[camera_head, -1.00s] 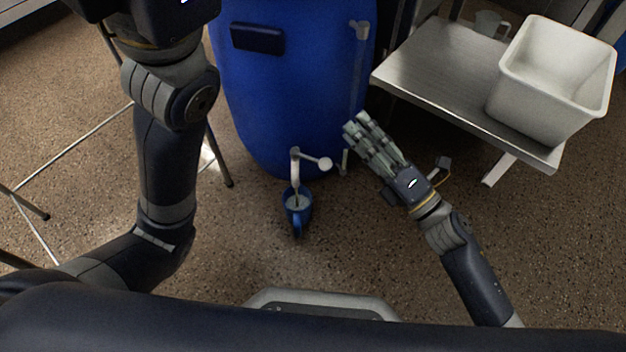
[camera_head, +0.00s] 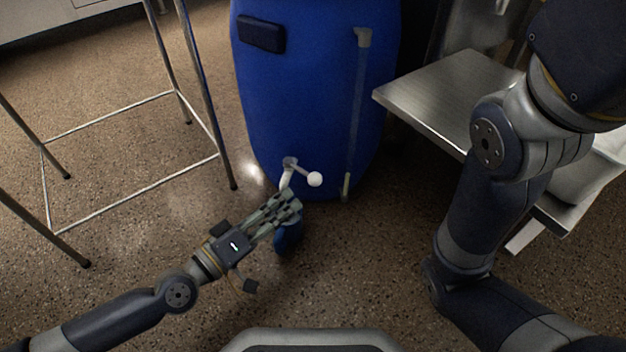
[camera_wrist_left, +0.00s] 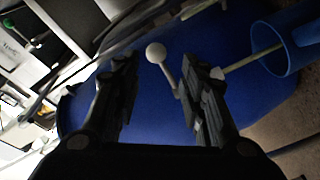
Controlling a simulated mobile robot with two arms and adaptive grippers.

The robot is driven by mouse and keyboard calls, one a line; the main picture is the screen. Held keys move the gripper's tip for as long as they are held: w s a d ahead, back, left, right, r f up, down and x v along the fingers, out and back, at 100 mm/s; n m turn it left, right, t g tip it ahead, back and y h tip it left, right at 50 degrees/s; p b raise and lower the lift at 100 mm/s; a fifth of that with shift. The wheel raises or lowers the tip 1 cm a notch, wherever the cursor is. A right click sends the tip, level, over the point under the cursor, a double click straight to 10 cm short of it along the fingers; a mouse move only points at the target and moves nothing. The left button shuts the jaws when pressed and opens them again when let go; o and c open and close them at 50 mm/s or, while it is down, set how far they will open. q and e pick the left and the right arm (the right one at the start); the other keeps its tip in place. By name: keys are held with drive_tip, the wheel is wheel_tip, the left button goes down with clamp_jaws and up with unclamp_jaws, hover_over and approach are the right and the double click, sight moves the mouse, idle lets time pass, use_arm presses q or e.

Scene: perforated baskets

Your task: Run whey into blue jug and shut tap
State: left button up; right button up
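The blue drum (camera_head: 310,100) carries a pale tap (camera_head: 287,170) low on its front, with a white ball-ended lever (camera_head: 315,179) pointing right. The blue jug (camera_head: 289,240) is below the tap, partly hidden by my left gripper (camera_head: 285,205). In the left wrist view, my left gripper (camera_wrist_left: 164,66) is open, with the lever's ball (camera_wrist_left: 156,53) showing between its fingers; contact is not clear. There a thin yellowish stream (camera_wrist_left: 248,59) runs into the jug (camera_wrist_left: 280,55). The fill level is hidden. My right gripper is outside the head view, its arm raised at right.
A clear sight tube (camera_head: 359,110) on the drum is yellowish near its bottom. A metal table (camera_head: 430,95) stands at right, with a white tub (camera_head: 590,180) partly behind my right arm. A metal frame stand (camera_head: 130,105) is at left. Floor in front is clear.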

sight(309, 183)
use_arm(q)
drive_tip(key=p+x, duration=0.1)
drive_tip(key=x, duration=0.9)
drive_tip(key=shift+r, duration=0.1)
drive_tip(key=shift+a, duration=0.1)
clamp_jaws()
